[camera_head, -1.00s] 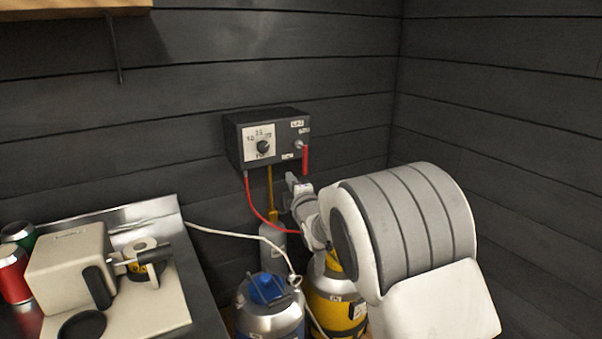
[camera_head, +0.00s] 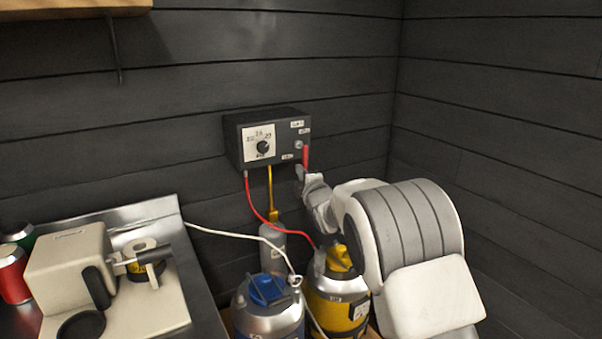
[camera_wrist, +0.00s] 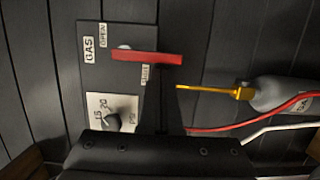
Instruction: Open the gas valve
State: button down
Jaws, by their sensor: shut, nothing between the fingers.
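The gas control box (camera_head: 268,138) is a dark box on the back wall. Its red valve lever (camera_head: 305,157) hangs downward from a pivot at the right of the front face. In the wrist view the picture is turned sideways, and the red lever (camera_wrist: 148,57) crosses between the OPEN label (camera_wrist: 103,35) and the SHUT label (camera_wrist: 145,74). My gripper (camera_head: 300,173) is shut and empty, with its tips close to the lever's lower end. The dark fingers (camera_wrist: 165,100) overlap the lever's edge in the wrist view; I cannot tell whether they touch it.
A round dial (camera_head: 263,147) sits on the box's left half. A red hose (camera_head: 252,204) and a yellow pipe (camera_head: 270,190) run down below it. Steel and yellow vessels (camera_head: 272,320) stand underneath. A metal counter (camera_head: 190,260) with equipment is at left.

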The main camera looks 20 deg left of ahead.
jog(key=shift+f+b, duration=0.15)
jog(key=shift+b, duration=0.15)
jog(key=shift+w+d+n+b, duration=0.1)
jog(key=shift+w+n+b, duration=0.05)
jog(key=shift+n+b, duration=0.3)
